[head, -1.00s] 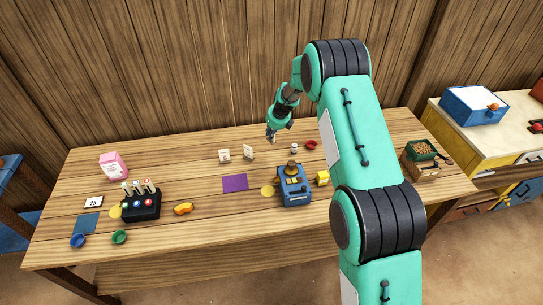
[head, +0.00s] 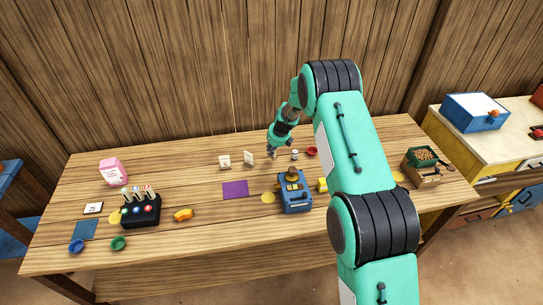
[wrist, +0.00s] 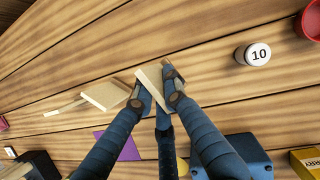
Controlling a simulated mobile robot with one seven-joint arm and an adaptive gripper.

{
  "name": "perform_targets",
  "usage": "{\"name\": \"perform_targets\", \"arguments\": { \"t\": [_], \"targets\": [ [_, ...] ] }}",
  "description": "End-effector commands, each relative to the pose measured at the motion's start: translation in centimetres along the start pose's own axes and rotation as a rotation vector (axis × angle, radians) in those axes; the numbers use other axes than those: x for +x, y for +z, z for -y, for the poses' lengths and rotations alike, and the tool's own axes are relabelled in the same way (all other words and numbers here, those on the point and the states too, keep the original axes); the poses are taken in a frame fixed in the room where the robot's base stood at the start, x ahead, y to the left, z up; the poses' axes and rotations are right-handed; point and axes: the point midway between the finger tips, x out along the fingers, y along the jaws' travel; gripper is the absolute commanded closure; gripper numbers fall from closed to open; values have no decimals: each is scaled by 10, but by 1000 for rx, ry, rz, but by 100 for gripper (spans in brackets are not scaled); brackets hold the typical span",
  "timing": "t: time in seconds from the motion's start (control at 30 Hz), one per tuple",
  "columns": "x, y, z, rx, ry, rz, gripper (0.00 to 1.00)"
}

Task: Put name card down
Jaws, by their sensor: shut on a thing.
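My gripper (head: 271,154) is low over the back middle of the wooden table, right of two standing cards. In the wrist view my gripper (wrist: 157,88) is shut on a thin cream name card (wrist: 152,82), seen nearly edge-on between the fingertips. Whether the card's lower edge touches the table I cannot tell. The nearer standing card (head: 248,157) is just left of my gripper and also shows in the wrist view (wrist: 106,94). The other standing card (head: 224,161) is farther left.
A white pot marked 10 (wrist: 257,54) and a red bowl (head: 311,151) stand right of my gripper. A blue scale-like device (head: 295,197), a yellow box (head: 322,185) and a purple mat (head: 235,189) lie in front. Bare table lies around the gripper.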

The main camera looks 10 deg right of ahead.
Motion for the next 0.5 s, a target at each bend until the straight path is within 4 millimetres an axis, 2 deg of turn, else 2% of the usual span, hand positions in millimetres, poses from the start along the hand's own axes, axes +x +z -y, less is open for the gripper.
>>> {"name": "perform_targets", "arguments": {
  "t": [0.3,0.5],
  "targets": [
    [30,-13,0,0,1,-2,100],
    [34,-15,0,1,0,-1,100]
  ]
}}
